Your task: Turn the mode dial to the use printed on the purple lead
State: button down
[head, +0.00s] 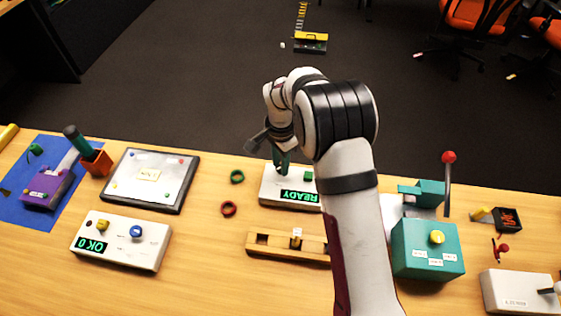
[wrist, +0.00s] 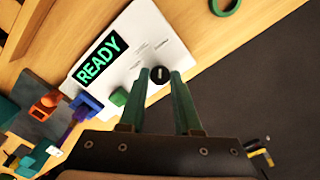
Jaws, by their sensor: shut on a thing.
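The mode dial (wrist: 160,75) is a small black knob with a pale mark on a white panel (wrist: 130,48). The panel has a screen reading READY (wrist: 98,60) and a green button (wrist: 119,97). Tiny labels around the dial are too small to read. My gripper (wrist: 162,75) has its two teal fingers shut on the dial.
An orange plug (wrist: 47,102) sits beside the blue one. A wooden rail (head: 270,247), a green ring (head: 237,176) and a red ring (head: 228,208) lie near the panel. A teal box (head: 428,262) stands right of my arm. Bare table lies left of the rail.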

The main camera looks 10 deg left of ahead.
jog(key=shift+m, duration=1.1)
jog(key=c, duration=0.6)
grip_release()
notch_tip(320, 180, up, 16)
jog(key=shift+f, duration=0.1)
